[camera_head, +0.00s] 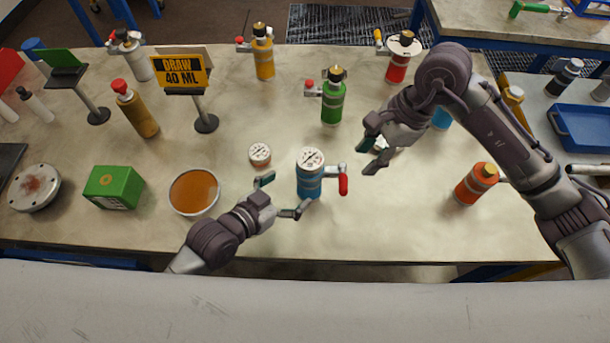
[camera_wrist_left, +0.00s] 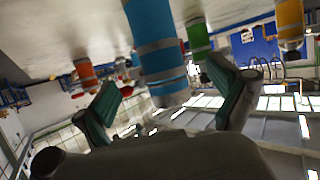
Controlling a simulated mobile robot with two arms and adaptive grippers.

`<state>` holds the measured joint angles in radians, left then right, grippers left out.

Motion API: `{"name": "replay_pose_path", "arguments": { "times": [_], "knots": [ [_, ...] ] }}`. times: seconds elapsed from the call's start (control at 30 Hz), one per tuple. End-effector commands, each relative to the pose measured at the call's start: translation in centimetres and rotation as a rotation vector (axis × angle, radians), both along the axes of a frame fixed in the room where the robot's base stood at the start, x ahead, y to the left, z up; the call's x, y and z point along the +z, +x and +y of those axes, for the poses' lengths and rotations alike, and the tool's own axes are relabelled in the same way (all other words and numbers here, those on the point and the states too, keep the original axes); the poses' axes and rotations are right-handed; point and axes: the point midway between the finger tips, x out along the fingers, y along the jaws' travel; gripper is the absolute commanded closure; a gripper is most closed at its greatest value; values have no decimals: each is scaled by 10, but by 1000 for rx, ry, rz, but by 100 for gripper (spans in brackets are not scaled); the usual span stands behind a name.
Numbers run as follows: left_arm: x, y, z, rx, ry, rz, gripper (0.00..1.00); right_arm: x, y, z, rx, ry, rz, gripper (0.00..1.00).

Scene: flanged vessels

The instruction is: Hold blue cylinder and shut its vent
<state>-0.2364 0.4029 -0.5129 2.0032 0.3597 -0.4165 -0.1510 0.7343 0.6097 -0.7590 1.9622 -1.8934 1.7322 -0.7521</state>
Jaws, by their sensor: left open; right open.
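The blue cylinder (camera_head: 309,178) stands upright near the front middle of the table, with a white gauge-like top and a red-handled vent (camera_head: 343,183) on its right side. My left gripper (camera_head: 279,196) is open just left of the cylinder, its fingers pointing toward it. In the left wrist view the blue cylinder (camera_wrist_left: 158,55) appears upside down beyond and between the open fingers (camera_wrist_left: 170,100); contact cannot be told. My right gripper (camera_head: 368,157) is open and empty, above the table to the right of the cylinder and behind the red handle.
A round gauge (camera_head: 260,155) lies behind the left gripper. A bowl of amber liquid (camera_head: 194,192) and a green box (camera_head: 114,187) stand at left. A green cylinder (camera_head: 332,103) stands behind, an orange one (camera_head: 476,184) at right.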

Motion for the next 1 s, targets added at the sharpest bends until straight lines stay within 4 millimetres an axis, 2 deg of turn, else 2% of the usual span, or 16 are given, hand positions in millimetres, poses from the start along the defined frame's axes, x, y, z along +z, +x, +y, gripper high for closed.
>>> {"name": "replay_pose_path", "arguments": {
  "times": [0.2,0.4,0.6,0.87,1.0],
  "knots": [
    [-16,32,-25,0,-2,-1,4,0,0,0,0,0,0,58],
    [-27,51,-41,0,-1,-2,4,0,0,0,0,0,0,58],
    [-31,58,-47,-1,1,-1,4,0,0,0,0,0,0,58],
    [-32,59,-47,-1,1,-1,4,0,0,0,0,0,0,58],
    [-32,58,-47,-1,1,-1,27,0,0,0,0,0,0,58]
  ]
}}
